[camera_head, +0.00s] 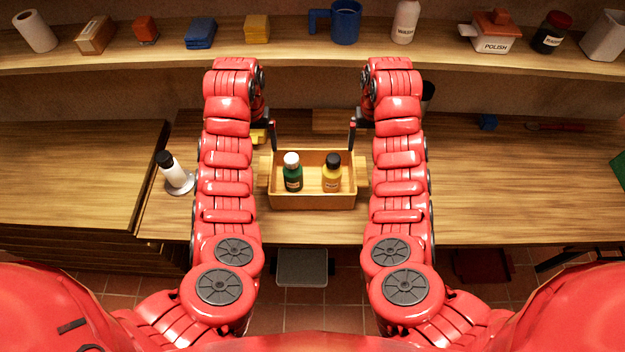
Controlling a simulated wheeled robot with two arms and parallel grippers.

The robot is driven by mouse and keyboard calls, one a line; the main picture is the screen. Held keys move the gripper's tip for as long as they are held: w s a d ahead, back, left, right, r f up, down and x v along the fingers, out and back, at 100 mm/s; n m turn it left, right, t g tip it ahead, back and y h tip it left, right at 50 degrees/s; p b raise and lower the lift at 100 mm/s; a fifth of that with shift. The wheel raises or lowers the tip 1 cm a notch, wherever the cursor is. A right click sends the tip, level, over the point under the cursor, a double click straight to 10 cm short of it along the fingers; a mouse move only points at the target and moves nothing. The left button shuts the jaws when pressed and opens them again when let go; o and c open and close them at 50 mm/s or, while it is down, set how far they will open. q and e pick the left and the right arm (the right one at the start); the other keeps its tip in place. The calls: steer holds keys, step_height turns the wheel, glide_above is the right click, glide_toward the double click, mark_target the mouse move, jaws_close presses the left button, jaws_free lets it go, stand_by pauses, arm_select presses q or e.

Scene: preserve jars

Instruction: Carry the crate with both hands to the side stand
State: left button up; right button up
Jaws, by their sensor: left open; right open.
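The crate (312,202) is a small open wooden box on the bench in the middle of the head view. A green jar with a white cap (292,176) and a yellow jar with a black cap (331,176) stand upright inside it. My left gripper (271,136) is open at the crate's back left corner. My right gripper (352,136) is open at its back right corner. The picture does not show clearly whether the fingers touch the crate. The side stand is probably the wooden surface (75,165) at the left; I cannot be sure.
A white bottle with a black cap (173,172) stands on a round base left of my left arm. A shelf (400,60) with several items runs along the back. The bench right of my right arm is mostly clear.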

mark_target(265, 170)
arm_select(q)
step_height(265, 170, down, 14)
steer(key=shift+r, duration=0.25)
arm_select(e)
step_height(265, 170, down, 13)
steer(key=shift+f, duration=0.2)
arm_select(q)
jaws_close()
arm_select(e)
jaws_close()
arm_select(q)
steer(key=shift+r, duration=0.1)
